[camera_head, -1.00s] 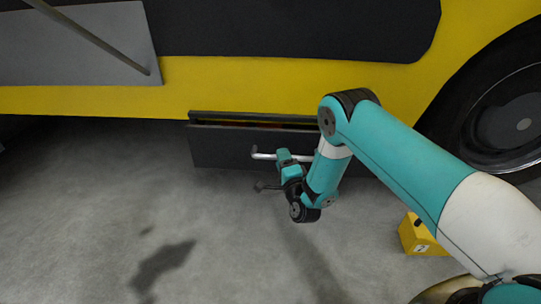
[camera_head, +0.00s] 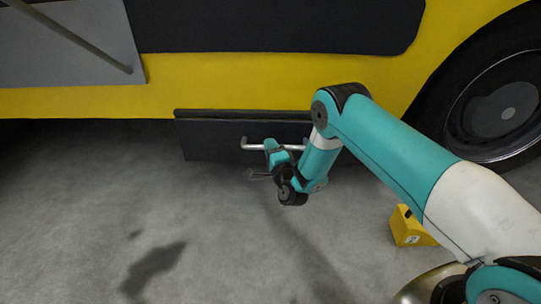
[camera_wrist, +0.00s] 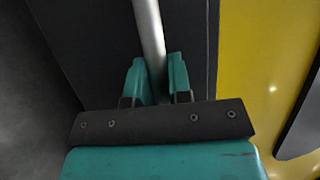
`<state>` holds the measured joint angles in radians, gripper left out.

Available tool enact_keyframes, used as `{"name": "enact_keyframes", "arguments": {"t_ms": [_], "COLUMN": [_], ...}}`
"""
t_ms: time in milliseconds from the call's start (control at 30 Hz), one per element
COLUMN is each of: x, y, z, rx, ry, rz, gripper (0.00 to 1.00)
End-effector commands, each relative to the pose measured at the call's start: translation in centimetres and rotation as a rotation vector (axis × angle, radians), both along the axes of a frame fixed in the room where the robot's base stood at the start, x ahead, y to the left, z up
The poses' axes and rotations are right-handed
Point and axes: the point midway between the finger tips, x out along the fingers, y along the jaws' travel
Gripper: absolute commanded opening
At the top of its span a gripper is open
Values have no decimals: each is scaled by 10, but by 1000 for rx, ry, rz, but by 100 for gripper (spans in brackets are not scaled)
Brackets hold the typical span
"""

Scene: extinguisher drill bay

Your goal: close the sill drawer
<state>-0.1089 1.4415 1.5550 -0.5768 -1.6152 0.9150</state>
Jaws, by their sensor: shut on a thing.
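The sill drawer (camera_head: 208,143) is a dark grey box front low on the yellow vehicle's side. Its front sits close under a dark strip, and no open gap shows above it in the head view. A silver bar handle (camera_head: 252,147) runs across the front. My gripper (camera_head: 272,148) is at the handle, left of its middle. In the wrist view, the teal fingers of my gripper (camera_wrist: 156,78) are shut around the handle bar (camera_wrist: 148,28), with the dark drawer front (camera_wrist: 95,40) behind. My arm hides the drawer's right part.
The yellow vehicle side (camera_head: 240,85) rises above the drawer. A large black wheel (camera_head: 505,110) stands at the right. A small yellow box (camera_head: 412,229) sits on the floor at lower right. A grey panel (camera_head: 65,40) is at upper left. The floor at left is clear.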

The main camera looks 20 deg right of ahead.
Motion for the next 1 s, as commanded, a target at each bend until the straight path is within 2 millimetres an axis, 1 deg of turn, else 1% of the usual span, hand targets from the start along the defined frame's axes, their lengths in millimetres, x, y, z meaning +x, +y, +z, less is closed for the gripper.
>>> {"name": "enact_keyframes", "arguments": {"t_ms": [33, 100, 367, 400, 467, 500, 833, 933, 1000], "x": [5, 9, 10, 10, 10, 10, 6, -1, -10], "y": [-3, -5, -7, -8, -7, -7, -4, -4, -5], "z": [-2, -1, 0, 0, 0, 0, 0, 0, 0], "rx": [0, 0, -2, -2, -2, -2, -2, -1, -2], "ry": [-1, 1, 1, 1, 0, 0, 3, 5, 6], "rz": [-2, 1, -2, -2, -2, -1, 2, -1, -1], "gripper": [0, 0, 0, 28, 42, 44, 44, 44, 44]}}
